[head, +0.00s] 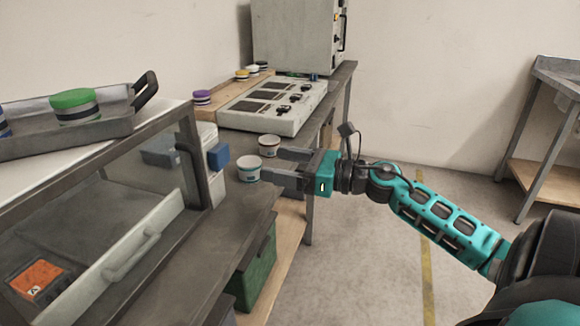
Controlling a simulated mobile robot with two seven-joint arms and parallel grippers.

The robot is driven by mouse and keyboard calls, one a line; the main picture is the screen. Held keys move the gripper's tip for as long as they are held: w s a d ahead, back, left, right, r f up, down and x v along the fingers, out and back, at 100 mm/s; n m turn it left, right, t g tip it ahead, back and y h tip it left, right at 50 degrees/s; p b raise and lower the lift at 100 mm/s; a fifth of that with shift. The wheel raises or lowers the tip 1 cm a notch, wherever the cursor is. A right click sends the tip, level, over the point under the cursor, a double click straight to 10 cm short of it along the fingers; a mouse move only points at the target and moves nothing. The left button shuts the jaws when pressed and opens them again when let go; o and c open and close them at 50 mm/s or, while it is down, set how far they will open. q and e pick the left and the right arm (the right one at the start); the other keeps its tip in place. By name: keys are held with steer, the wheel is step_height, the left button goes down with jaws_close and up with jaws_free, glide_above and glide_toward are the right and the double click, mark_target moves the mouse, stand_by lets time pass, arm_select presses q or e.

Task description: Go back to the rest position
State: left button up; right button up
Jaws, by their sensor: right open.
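My right gripper (282,166) reaches in from the right over the bench edge, with its two fingers spread apart and pointing left. A white cup (249,171) with a dark band stands on the bench just beyond the tip of the nearer finger. A second cup (269,148) with brown contents stands by the tip of the farther finger. Nothing is visible between the fingers. I cannot tell whether the fingertips touch the cups. My left gripper is not in view.
A glass-fronted cabinet (100,230) fills the left, with a tray (110,125) holding a green-lidded jar (74,105) on top. A control panel box (272,104) and several lidded jars stand farther back. A green crate (256,270) is below the bench. Open floor (380,260) lies right.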

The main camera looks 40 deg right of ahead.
steer(key=shift+s+d, duration=0.35)
steer(key=shift+s, duration=0.3)
arm_select(q)
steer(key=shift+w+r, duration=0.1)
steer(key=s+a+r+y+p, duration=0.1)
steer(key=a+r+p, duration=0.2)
steer(key=p, duration=0.7)
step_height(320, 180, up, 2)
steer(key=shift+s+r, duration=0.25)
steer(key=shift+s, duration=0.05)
arm_select(e)
steer(key=s+a+f+n+g+h, duration=0.2)
steer(key=s+a+f+n, duration=0.5)
steer(key=n, duration=0.9)
steer(key=s+a+f+n+g+h, duration=0.2)
steer(key=s+a+f+n+h, duration=0.2)
steer(key=s+a+f+n, duration=0.4)
steer(key=a+f+n, duration=0.4)
steer(key=f+n, duration=0.1)
steer(key=n, duration=0.3)
steer(key=shift+a+n+g+h, duration=0.15)
steer(key=shift+n+g+h, duration=0.15)
steer(key=shift+g+h, duration=0.1)
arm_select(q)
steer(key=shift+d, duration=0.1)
